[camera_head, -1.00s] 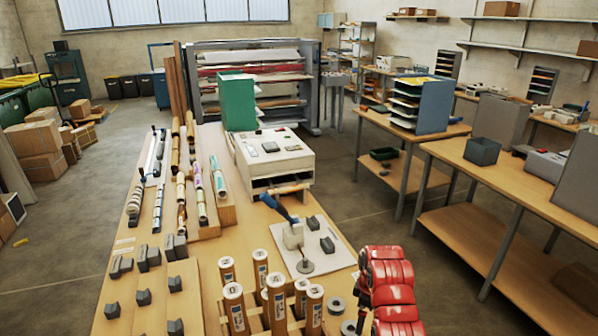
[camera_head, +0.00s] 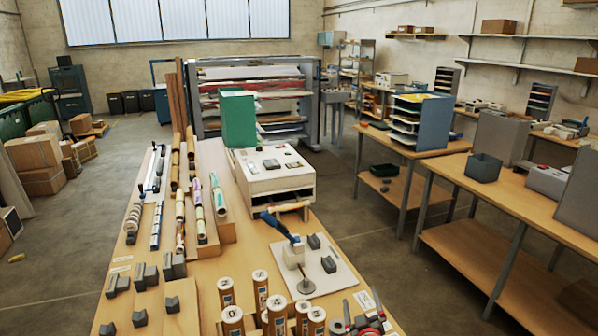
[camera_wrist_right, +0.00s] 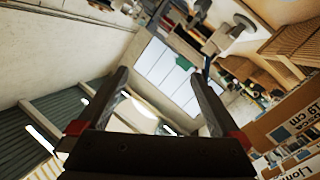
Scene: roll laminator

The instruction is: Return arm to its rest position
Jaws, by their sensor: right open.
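My right gripper (camera_head: 362,308) shows only in part at the bottom edge of the head view, its grey fingers and red parts over the near right corner of the workbench (camera_head: 334,292). In the right wrist view its two dark fingers (camera_wrist_right: 160,73) stand apart with nothing between them, so it is open and empty. Beyond them are the bright window (camera_wrist_right: 168,76) and the wall. My left gripper is out of view.
Labelled cardboard tubes (camera_head: 276,314) stand upright left of my right gripper. Behind are a plate with a blue-handled lever (camera_head: 281,227) and a white laminator (camera_head: 273,172). Rolls and grey blocks (camera_head: 173,266) cover the left side. Floor is clear right of the bench.

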